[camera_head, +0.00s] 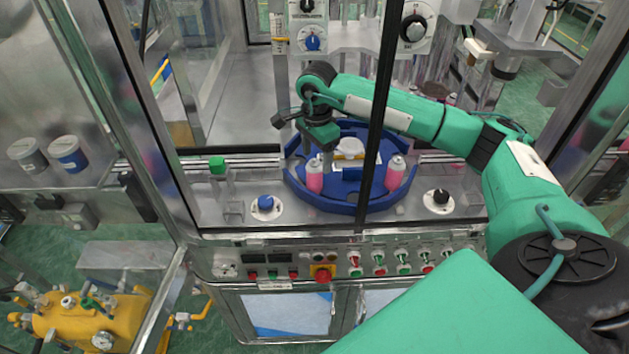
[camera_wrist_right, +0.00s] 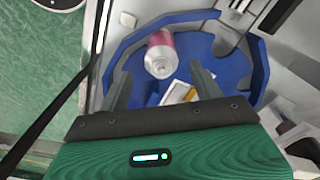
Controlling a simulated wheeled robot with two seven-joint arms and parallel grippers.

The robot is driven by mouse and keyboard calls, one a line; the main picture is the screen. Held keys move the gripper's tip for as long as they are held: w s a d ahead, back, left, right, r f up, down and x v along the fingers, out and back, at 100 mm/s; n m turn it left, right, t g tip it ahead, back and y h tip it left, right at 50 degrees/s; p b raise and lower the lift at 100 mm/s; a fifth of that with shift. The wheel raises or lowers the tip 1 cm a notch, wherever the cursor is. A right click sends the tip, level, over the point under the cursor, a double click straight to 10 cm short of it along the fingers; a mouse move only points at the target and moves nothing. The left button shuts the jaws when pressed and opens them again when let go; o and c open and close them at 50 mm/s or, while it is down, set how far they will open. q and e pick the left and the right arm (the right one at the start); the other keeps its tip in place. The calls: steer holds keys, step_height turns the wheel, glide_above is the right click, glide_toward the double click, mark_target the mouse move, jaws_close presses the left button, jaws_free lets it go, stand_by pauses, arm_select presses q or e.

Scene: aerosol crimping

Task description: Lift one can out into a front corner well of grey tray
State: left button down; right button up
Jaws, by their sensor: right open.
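Two pink cans with pale tops, a left can (camera_head: 314,176) and a right can (camera_head: 396,173), stand in the blue round fixture (camera_head: 335,201). My right gripper (camera_head: 326,160) points down over the fixture, close beside the left can. In the right wrist view a pink can (camera_wrist_right: 161,58) shows between and beyond the two spread fingers, with no finger closed on it. Whether a finger touches a can I cannot tell. I cannot make out the grey tray. My left gripper is not in view.
A dark frame post (camera_head: 376,120) crosses in front of the fixture. A button panel (camera_head: 330,267) runs along the front.

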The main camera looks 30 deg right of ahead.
steer(key=f+p, duration=0.2)
steer(key=f, duration=0.1)
steer(key=f+p, duration=0.1)
steer(key=shift+w+a+f, duration=0.1)
steer(key=shift+a+f, duration=0.05)
steer(key=shift+a, duration=0.1)
steer(key=shift+f, duration=0.5)
steer(key=c, duration=1.3)
steer(key=shift+r, duration=0.1)
steer(key=shift+r, duration=0.5)
steer(key=shift+r+b, duration=2.95)
steer(key=shift+r, duration=6.5)
